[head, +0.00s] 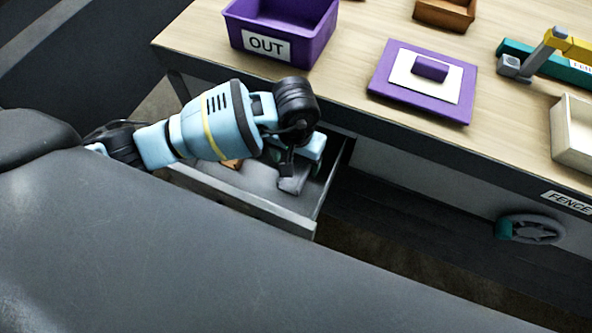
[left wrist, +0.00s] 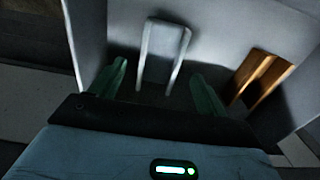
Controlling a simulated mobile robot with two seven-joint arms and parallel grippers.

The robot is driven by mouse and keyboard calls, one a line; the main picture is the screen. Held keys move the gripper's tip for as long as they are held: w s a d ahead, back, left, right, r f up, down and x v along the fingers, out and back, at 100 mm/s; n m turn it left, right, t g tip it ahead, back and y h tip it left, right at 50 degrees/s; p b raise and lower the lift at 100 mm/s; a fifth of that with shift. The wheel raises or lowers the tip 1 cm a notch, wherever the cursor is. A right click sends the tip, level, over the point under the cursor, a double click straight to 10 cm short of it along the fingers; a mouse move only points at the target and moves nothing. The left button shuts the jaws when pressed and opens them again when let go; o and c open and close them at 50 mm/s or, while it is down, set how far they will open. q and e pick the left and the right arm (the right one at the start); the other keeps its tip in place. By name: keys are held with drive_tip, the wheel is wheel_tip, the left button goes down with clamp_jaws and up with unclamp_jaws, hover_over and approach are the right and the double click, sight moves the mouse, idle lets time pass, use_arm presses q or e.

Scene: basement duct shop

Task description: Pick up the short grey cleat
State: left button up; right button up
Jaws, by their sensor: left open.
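The short grey cleat (left wrist: 163,45) lies in an open drawer, and its pale raised edges show in the left wrist view. My left gripper (left wrist: 154,88) is open, its two green fingers one to each side of the cleat's near end. I cannot tell from this view whether they touch it. In the head view my left gripper (head: 297,170) reaches down into the drawer (head: 262,212), and the wrist hides much of what lies there. My right gripper is not in view.
The drawer walls are close around the hand. The bench top above carries a purple OUT bin (head: 280,25), a purple plate with a block (head: 385,88) and a pale tray (head: 575,140).

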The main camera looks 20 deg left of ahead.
sight(296, 175)
use_arm(q)
drive_tip(key=shift+f, duration=1.5)
drive_tip(key=c, duration=1)
drive_tip(key=shift+c, duration=0.2)
drive_tip(key=shift+r, duration=0.1)
wheel_tip(296, 175, up, 10)
